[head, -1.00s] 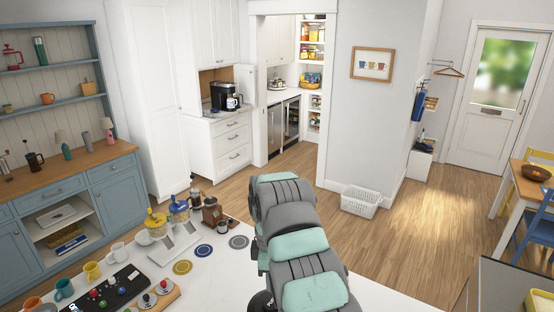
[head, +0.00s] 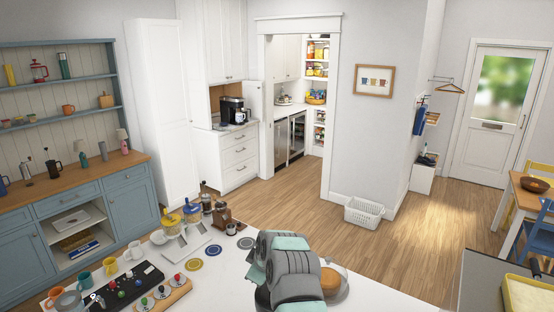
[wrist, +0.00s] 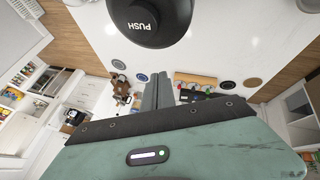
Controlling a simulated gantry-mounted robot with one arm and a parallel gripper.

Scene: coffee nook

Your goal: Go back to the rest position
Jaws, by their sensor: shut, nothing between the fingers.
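My gripper (wrist: 158,90) shows in the wrist view as two grey fingers side by side. They are shut, with nothing held between them. Beyond them in that view lie the white counter and its small items, apart from the fingers. In the head view my grey and mint arm is folded low over the white counter (head: 215,285) at the bottom middle. The fingertips cannot be made out clearly there.
A glass dome over a cake (head: 332,281) stands close right of my arm. A white basket (head: 364,212) is on the floor. Open floor lies behind the counter.

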